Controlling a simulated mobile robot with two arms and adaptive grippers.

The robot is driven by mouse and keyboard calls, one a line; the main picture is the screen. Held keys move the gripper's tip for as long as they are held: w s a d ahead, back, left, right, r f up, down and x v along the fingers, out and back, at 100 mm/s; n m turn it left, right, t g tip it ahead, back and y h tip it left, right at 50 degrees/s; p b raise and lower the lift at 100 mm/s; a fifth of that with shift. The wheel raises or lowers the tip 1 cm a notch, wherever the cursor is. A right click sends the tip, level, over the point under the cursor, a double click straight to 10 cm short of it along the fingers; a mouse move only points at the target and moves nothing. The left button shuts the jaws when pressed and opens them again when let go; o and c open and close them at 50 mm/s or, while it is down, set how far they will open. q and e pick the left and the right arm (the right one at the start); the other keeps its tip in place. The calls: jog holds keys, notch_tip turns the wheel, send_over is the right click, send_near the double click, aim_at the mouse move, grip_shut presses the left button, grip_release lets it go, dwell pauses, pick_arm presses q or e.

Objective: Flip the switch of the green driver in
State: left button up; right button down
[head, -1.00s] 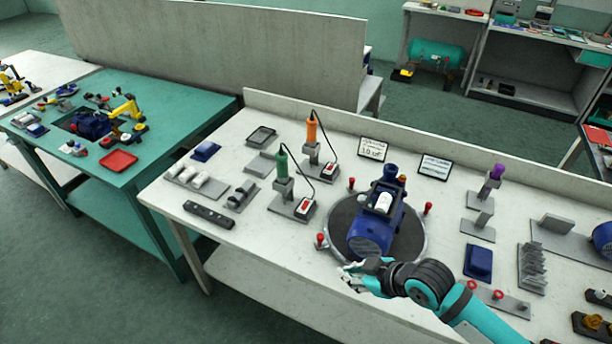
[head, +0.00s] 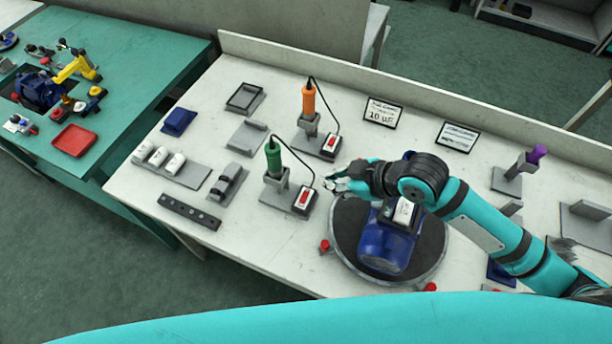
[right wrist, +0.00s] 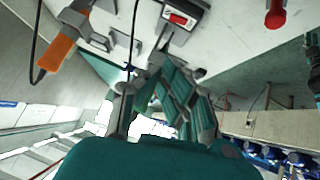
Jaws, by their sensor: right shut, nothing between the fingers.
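The green driver (head: 274,158) stands upright in a grey holder on the white bench. A cable runs from its top to a white switch box with a red rocker (head: 304,199), on the base plate right of the holder. My right gripper (head: 328,182) is shut and empty, just right of and above this box, with no clear contact. In the right wrist view a switch box with a red rocker (right wrist: 180,18) shows beyond the fingers (right wrist: 145,68); I cannot tell for sure which driver it belongs to. My left gripper is not in view.
The orange driver (head: 308,100) with its own switch box (head: 331,144) stands behind the green one. A blue pump (head: 385,248) sits on the round turntable (head: 437,262) under my right arm. Red knobs (head: 324,246) stand at its rim. Trays and parts lie to the left.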

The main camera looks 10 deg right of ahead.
jog(key=p, duration=0.2)
send_over(307, 192)
jog(key=f, duration=0.7)
jog(key=shift+s+a, duration=0.25)
jog(key=shift+a, duration=0.15)
jog(key=f, duration=0.2)
jog(key=shift+w+d+f+p, duration=0.1)
jog(key=shift+d+f+p, duration=0.15)
jog(key=shift+f+p, duration=0.1)
jog(key=shift+w+d+f, duration=0.1)
jog(key=shift+d+f, duration=0.05)
jog(key=shift+f, duration=0.5)
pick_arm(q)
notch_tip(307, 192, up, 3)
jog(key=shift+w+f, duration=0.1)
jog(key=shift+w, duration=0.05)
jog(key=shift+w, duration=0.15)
